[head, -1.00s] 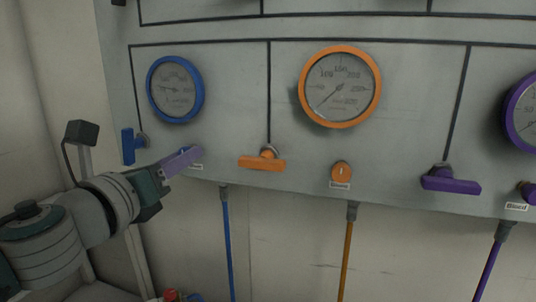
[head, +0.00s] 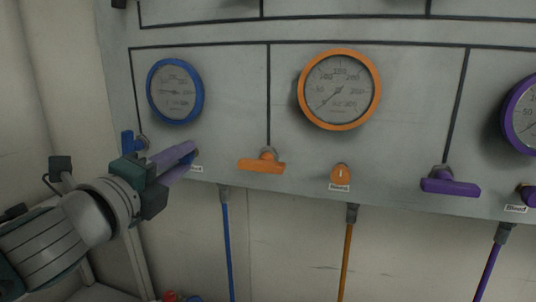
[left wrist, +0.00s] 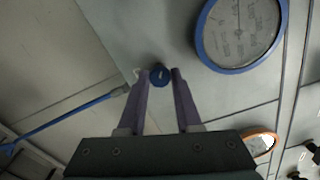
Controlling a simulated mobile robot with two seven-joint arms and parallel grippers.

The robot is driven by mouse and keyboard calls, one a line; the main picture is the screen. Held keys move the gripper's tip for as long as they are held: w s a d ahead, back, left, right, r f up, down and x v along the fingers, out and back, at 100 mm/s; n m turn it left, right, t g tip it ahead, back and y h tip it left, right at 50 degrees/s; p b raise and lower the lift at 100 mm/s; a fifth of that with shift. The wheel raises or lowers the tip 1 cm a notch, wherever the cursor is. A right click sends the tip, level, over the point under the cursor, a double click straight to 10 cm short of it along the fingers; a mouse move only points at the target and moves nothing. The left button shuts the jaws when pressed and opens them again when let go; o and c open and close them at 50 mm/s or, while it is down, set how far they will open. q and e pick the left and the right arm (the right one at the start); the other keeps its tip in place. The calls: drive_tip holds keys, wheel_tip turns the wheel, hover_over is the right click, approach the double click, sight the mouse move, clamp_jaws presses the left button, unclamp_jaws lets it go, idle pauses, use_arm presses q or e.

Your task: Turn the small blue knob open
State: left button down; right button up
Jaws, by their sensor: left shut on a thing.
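The small blue knob (left wrist: 160,76) sits on the panel below the blue-rimmed gauge (head: 175,92). In the left wrist view it stands between the two purple fingertips, one on each side. My left gripper (head: 189,151) reaches the panel from the left and is shut on the knob. In the head view the fingers mostly hide the knob. The blue gauge also shows in the left wrist view (left wrist: 238,35). My right gripper is in neither view.
A blue lever handle (head: 127,143) sits close beside my left gripper, partly hidden by it. To the right are an orange lever (head: 261,166), an orange knob (head: 341,174), an orange gauge (head: 339,89) and a purple lever (head: 450,187). A blue hose (head: 227,245) hangs below the panel.

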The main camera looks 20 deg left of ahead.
use_arm(q)
drive_tip(key=n+p, duration=0.5)
drive_tip(key=n, duration=1.5)
idle(0.4)
drive_tip(key=c, duration=0.6)
unclamp_jaws()
drive_tip(key=s, duration=1)
drive_tip(key=shift+d+p, duration=0.4)
drive_tip(key=shift+d, duration=0.05)
